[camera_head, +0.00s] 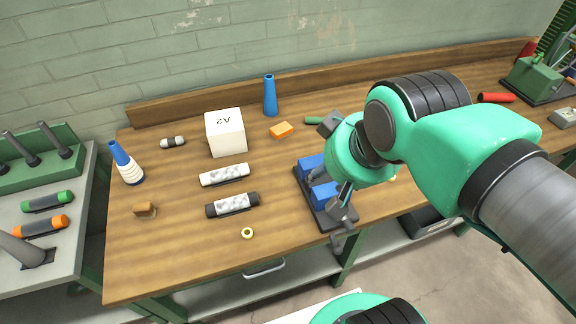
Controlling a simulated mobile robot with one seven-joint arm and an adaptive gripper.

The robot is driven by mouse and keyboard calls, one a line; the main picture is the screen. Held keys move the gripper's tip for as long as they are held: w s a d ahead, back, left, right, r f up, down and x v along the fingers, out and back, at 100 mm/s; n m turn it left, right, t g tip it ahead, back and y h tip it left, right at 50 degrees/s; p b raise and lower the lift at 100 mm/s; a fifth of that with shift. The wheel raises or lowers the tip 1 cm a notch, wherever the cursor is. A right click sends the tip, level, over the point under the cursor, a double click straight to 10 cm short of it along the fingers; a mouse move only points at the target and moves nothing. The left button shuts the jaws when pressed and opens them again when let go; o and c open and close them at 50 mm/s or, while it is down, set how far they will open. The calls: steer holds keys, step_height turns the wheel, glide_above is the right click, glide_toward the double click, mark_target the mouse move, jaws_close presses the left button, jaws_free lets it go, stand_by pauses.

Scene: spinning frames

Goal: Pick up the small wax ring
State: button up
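The small wax ring (247,233) is pale yellow with a dark hole. It lies flat on the wooden bench (170,255) near its front edge, just below a dark cylinder with a marbled label. My gripper (338,168) is to the right of the ring and higher in the picture, over a blue-jawed vise, well apart from the ring. My turquoise wrist hides much of the gripper, so its opening and any contents are unclear.
The blue vise (311,166) stands right of the ring. The dark cylinder (232,205) and a white one (224,175) lie behind the ring. A white A2 box (226,133), blue cone (270,96) and orange block (281,130) stand farther back. Bench left of the ring is clear.

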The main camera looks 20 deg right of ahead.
steer(key=w+a+f+m+g+p, duration=0.2)
steer(key=w+a+f+g+p, duration=0.15)
steer(key=w+a+p, duration=0.5)
steer(key=a+f+m+g+p, duration=0.2)
steer(key=a+f+p, duration=0.3)
steer(key=a+f, duration=0.4)
steer(key=shift+a+f+p, duration=0.3)
steer(key=shift+f+p, duration=0.05)
steer(key=shift+f, duration=0.3)
steer(key=shift+f+b, duration=0.7)
steer(key=shift+f, duration=3.6)
